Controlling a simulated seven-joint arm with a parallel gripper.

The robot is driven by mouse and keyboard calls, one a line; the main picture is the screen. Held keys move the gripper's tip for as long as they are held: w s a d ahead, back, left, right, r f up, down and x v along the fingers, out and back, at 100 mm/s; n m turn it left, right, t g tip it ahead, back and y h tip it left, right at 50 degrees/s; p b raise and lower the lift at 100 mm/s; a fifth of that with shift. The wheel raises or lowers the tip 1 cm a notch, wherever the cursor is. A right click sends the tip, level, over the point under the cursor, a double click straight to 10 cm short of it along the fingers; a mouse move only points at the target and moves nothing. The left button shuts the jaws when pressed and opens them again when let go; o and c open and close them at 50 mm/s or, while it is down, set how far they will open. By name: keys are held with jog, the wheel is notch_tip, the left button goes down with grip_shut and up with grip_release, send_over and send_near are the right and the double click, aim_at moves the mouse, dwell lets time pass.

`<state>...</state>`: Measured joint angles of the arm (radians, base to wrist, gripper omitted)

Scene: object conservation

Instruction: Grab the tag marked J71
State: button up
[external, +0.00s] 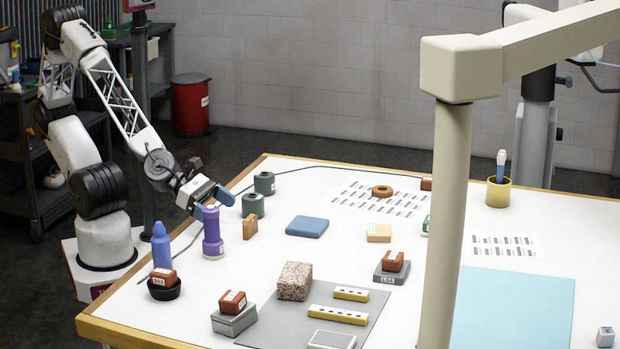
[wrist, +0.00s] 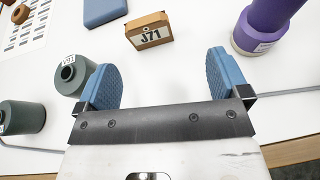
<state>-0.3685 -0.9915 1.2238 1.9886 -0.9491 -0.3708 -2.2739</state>
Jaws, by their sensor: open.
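The tag marked J71 is a small brown-orange block (wrist: 149,31) standing on the white table, with the label facing my wrist camera. In the external view the tag (external: 250,223) stands between the purple flashlight-like object and the green spools. My gripper (wrist: 162,80) is open and empty, its two blue fingertips apart, with the tag beyond them and roughly between them in the wrist view. In the external view my gripper (external: 212,196) is above the table, close to the top of the purple object; whether they touch cannot be told.
The purple object (external: 213,235) stands left of the tag; it is at the right in the wrist view (wrist: 266,24). Two green spools (external: 253,206) (external: 264,183) stand behind the tag. A blue block (external: 307,227) lies to its right. A blue bottle (external: 161,247) stands front left.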

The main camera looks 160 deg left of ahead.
aim_at(247, 225)
jog(key=shift+s+a+f+n+y, duration=0.2)
jog(key=shift+a+f+n+y, duration=0.15)
jog(key=shift+a+n, duration=0.4)
jog(key=shift+d, duration=0.1)
jog(key=shift+w+f, duration=0.1)
jog(key=shift+x, duration=1.2)
jog(key=shift+x, duration=2.65)
